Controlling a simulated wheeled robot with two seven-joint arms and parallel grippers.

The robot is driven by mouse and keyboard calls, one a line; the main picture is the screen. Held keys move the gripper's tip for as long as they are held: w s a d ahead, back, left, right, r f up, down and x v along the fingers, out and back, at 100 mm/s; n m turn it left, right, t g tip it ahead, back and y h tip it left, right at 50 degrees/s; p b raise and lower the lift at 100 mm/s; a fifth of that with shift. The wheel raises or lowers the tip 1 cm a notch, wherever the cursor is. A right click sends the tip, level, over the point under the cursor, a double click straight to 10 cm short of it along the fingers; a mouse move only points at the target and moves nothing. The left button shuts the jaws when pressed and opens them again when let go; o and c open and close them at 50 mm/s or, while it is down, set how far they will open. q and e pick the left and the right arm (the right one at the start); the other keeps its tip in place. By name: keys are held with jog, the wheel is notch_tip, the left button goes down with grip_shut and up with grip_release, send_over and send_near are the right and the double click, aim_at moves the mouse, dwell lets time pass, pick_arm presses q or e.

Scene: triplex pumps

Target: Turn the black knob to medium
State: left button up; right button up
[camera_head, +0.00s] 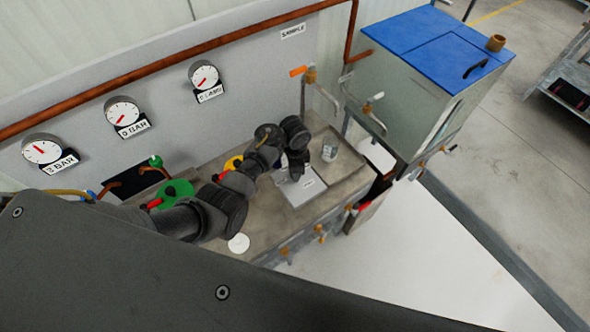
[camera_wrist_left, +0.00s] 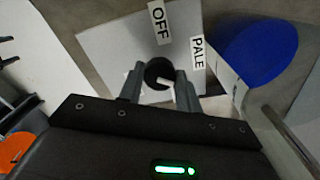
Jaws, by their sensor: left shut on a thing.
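My left gripper (camera_head: 297,168) reaches down over a light grey square plate (camera_head: 303,192) on the counter. In the left wrist view my left gripper (camera_wrist_left: 159,88) has its two grey fingers on either side of the round black knob (camera_wrist_left: 157,70), shut on it. A white mark shows on the knob's near side, between the fingers. White labels "OFF" (camera_wrist_left: 159,23) and "PALE" (camera_wrist_left: 198,52) stand on the plate around the knob. The knob cannot be made out in the head view. My right gripper is not in view.
A glass (camera_head: 329,151) stands just right of the gripper. Dial gauges (camera_head: 122,111) hang on the back panel. A green disc (camera_head: 176,193) and a white disc (camera_head: 239,243) lie along the counter. A blue-lidded tank (camera_head: 425,85) stands at the right.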

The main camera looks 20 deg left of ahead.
pick_arm(q)
jog(key=m, duration=0.3)
jog(key=shift+m, duration=0.3)
jog(key=shift+f+m, duration=0.1)
jog(key=shift+m, duration=1.9)
jog(key=shift+d+m, duration=0.1)
jog(key=shift+m, duration=0.2)
jog(key=o, duration=1)
